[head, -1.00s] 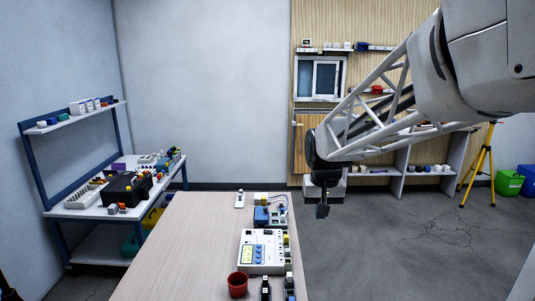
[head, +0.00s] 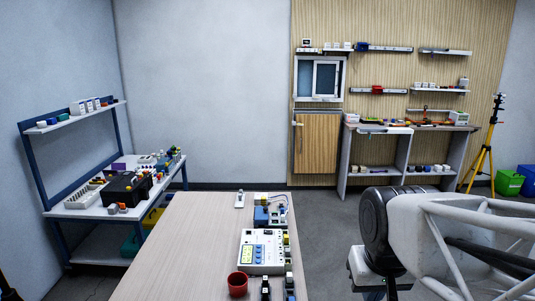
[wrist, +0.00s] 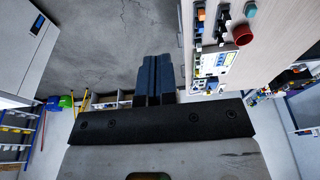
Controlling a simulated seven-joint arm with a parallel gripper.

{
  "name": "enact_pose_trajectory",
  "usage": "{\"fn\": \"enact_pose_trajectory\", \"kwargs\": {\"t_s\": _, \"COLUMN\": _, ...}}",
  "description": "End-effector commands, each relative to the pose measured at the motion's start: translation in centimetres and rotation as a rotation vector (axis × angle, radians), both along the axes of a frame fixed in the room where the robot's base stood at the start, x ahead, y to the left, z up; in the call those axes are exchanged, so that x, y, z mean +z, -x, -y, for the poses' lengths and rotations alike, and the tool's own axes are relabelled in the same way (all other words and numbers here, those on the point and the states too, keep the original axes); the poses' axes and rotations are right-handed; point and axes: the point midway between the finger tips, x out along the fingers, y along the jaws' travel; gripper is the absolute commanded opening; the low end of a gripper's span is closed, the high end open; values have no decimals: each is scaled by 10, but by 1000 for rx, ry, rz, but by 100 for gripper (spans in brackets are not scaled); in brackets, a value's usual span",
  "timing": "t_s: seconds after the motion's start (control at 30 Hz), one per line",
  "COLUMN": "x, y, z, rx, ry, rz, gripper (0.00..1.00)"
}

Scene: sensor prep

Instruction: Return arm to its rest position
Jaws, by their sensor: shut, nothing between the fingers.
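My gripper shows in the wrist view (wrist: 155,78) as two dark fingers shut against each other, with nothing between them. In the head view, my arm's end with its round black joint is at the lower right. The dark finger part is at the bottom edge there and partly cut off. My gripper is to the right of the wooden table (head: 185,245), apart from it, over the grey floor.
On the table stand a white device with blue buttons (head: 262,252), a red cup (head: 237,284) and several small parts along its right edge. A workbench (head: 75,208) stands left. A shelf unit (head: 400,150), yellow tripod (head: 484,160) and green bin (head: 509,183) are behind.

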Motion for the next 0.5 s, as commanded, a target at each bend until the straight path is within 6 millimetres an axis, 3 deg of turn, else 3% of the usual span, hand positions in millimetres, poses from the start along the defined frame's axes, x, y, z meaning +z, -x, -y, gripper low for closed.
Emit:
{"fn": "enact_pose_trajectory", "kwargs": {"t_s": 0.2, "x": -10, "y": 34, "z": 4, "rx": -2, "ry": 3, "rz": 15, "gripper": 0}}
{"fn": "enact_pose_trajectory", "kwargs": {"t_s": 0.5, "x": -14, "y": 43, "z": 4, "rx": -2, "ry": 4, "rz": 16, "gripper": 0}}
